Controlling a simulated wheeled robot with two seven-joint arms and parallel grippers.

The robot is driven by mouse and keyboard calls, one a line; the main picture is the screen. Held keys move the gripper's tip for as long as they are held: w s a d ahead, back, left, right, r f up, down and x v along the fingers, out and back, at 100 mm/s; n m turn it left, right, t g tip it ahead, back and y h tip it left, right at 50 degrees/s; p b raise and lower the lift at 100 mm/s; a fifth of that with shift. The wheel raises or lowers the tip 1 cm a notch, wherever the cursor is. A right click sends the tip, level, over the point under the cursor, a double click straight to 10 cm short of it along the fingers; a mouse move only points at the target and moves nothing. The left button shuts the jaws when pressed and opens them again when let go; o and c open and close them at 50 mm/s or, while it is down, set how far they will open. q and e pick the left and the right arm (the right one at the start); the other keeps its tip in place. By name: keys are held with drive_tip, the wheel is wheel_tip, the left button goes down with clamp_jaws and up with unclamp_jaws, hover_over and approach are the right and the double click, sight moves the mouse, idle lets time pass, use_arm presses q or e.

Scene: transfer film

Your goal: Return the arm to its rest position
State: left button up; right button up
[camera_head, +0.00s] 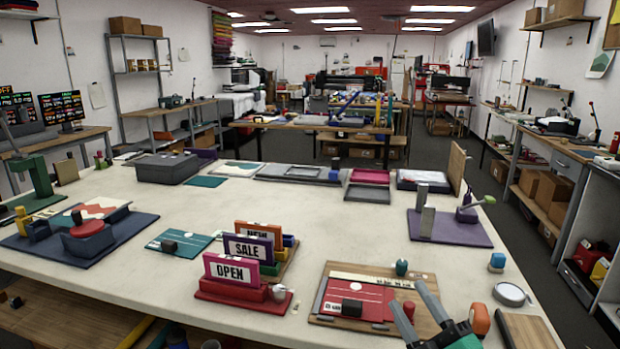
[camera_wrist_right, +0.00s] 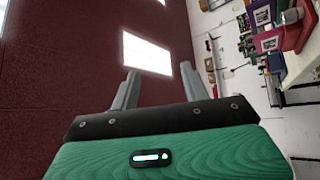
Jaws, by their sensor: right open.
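My right gripper (camera_head: 407,296) is at the lower right of the head view, over the front edge area of the white table. Its two grey fingers stand apart with nothing between them. In the right wrist view my right gripper (camera_wrist_right: 145,68) also shows open and empty, its fingers set against a dark red ceiling and a bright lamp panel. A wooden board (camera_head: 400,278) with a red sheet (camera_head: 372,299) and a black block (camera_head: 351,307) on it lies just left of the gripper. My left gripper is not in view.
The white table (camera_head: 340,230) has a clear middle. OPEN (camera_head: 232,270) and SALE (camera_head: 248,248) signs stand left of the board. A purple base (camera_head: 455,230) with upright parts is behind the gripper. A round grey-rimmed disc (camera_head: 509,294) and an orange object (camera_head: 479,318) lie close right.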

drive_tip(key=s+d+f+m+g+h, duration=0.2)
drive_tip(key=f+m+h, duration=0.15)
drive_tip(key=f, duration=0.25)
drive_tip(key=s+d+f+m+g+h, duration=0.1)
drive_tip(key=d+f+m+g+h, duration=0.25)
drive_tip(key=f, duration=0.35)
drive_tip(key=s+d+f+m+g+h, duration=0.1)
drive_tip(key=s+f+m+g+h, duration=0.1)
drive_tip(key=f+m, duration=0.35)
drive_tip(key=s+f+m+g, duration=0.3)
drive_tip(key=s+f+g, duration=0.7)
drive_tip(key=s+f, duration=0.7)
wheel_tip(320, 180, down, 24)
drive_tip(key=s+g+p, duration=0.1)
drive_tip(key=s+p, duration=0.1)
drive_tip(key=p, duration=0.1)
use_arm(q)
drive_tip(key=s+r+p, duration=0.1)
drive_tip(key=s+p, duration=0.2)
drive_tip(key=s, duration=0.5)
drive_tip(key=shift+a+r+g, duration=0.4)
use_arm(e)
drive_tip(key=s+d+f+g, duration=0.1)
drive_tip(key=s+d+f, duration=0.2)
drive_tip(key=s+f, duration=1.5)
drive_tip(key=shift+s+f, duration=0.15)
drive_tip(key=shift+s, duration=0.85)
